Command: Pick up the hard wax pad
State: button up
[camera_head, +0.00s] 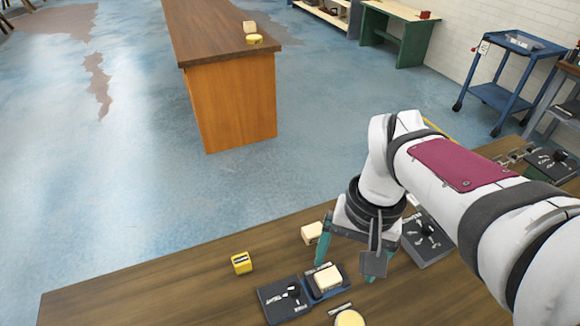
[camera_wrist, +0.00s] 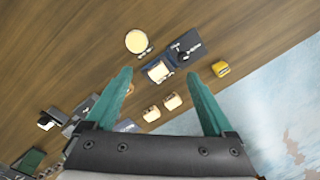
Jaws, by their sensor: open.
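My gripper (camera_head: 347,272) is open, its two teal fingers pointing down over the wooden workbench. In the wrist view the fingertips (camera_wrist: 160,74) stand wide apart with nothing held between them. A cream block (camera_head: 327,277) sits in a dark blue tray (camera_head: 341,290); in the wrist view this block (camera_wrist: 158,71) shows between the fingertips, apart from them. Another cream block (camera_head: 312,232) lies behind the tray; the wrist view shows two cream blocks there (camera_wrist: 151,113) (camera_wrist: 173,101). A round cream disc (camera_wrist: 139,41) lies nearby. I cannot tell which piece is the hard wax pad.
A dark box with a black knob (camera_head: 285,298) adjoins the tray. A yellow block (camera_head: 241,262) lies to its left, near the bench edge. A grey box (camera_head: 428,238) stands right of my gripper. The bench's left end (camera_head: 120,285) is bare. Another table (camera_head: 230,100) stands beyond.

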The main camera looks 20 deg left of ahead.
jog(key=w+a+f+n, duration=0.2)
jog(key=w+a+n, duration=0.15)
jog(key=a, duration=0.55)
jog(key=n, duration=0.4)
send_near(241, 259)
jog(key=shift+n+t+h, duration=0.25)
jog(key=shift+t+h, duration=0.05)
jog(key=shift+h, duration=0.1)
jog(key=f, duration=1)
jog(key=shift+s+a+f, duration=0.3)
jog(key=shift+s, duration=0.05)
grip_shut()
